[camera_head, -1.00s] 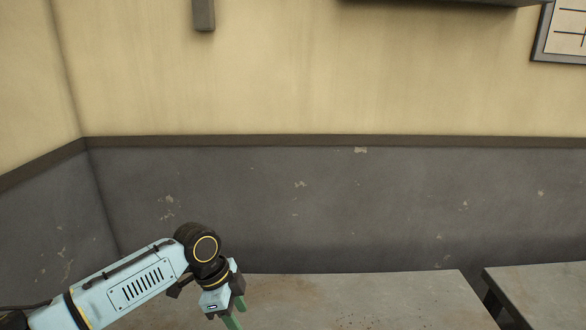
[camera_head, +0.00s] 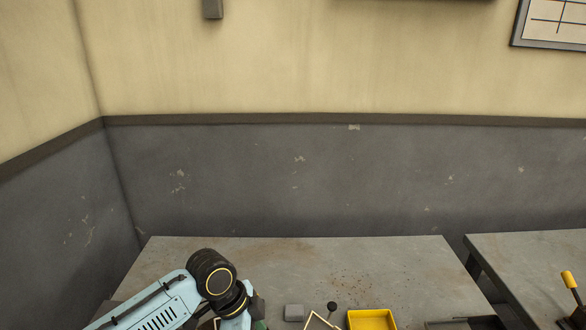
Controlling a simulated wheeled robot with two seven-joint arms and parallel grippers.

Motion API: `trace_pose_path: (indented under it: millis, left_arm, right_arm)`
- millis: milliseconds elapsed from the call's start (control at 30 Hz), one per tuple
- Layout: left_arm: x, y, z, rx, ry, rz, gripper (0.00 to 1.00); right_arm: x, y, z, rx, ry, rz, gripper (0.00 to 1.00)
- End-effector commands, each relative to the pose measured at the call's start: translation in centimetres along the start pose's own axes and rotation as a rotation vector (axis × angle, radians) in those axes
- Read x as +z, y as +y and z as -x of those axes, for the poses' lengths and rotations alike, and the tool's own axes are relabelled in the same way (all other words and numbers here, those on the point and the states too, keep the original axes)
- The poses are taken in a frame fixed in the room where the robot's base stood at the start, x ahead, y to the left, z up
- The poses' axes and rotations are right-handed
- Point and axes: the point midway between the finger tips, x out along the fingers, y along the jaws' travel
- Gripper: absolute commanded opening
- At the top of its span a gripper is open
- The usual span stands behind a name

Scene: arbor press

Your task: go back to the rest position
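My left arm comes in from the lower left over the near table. Its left gripper (camera_head: 258,322) sits at the bottom edge of the head view, mostly hidden by the wrist and cut off by the frame, so its fingers cannot be judged. My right gripper is not in view.
A grey table (camera_head: 300,262) spans the bottom middle. On it are a yellow bin (camera_head: 371,320), a small grey block (camera_head: 294,312) and a black knob (camera_head: 332,306). A second table (camera_head: 530,262) stands right, past a gap, with a yellow-handled lever (camera_head: 570,281). The wall (camera_head: 300,180) is behind.

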Motion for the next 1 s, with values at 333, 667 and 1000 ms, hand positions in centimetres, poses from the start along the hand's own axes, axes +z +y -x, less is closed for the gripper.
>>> trace_pose_path:
  millis: [333, 667, 1000]
  left_arm:
    - [-0.5, 8.7, -3.2, -0.080, 0.112, 0.288, 0.44]
    - [6.4, 15.3, -1.6, -0.259, 0.106, 0.796, 0.44]
    - [13.3, 20.3, 1.2, -0.408, 0.008, 1.123, 0.44]
  right_arm:
    - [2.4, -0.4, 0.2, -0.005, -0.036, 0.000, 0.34]
    - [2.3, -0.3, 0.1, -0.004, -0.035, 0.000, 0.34]
    - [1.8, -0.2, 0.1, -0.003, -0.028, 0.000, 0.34]
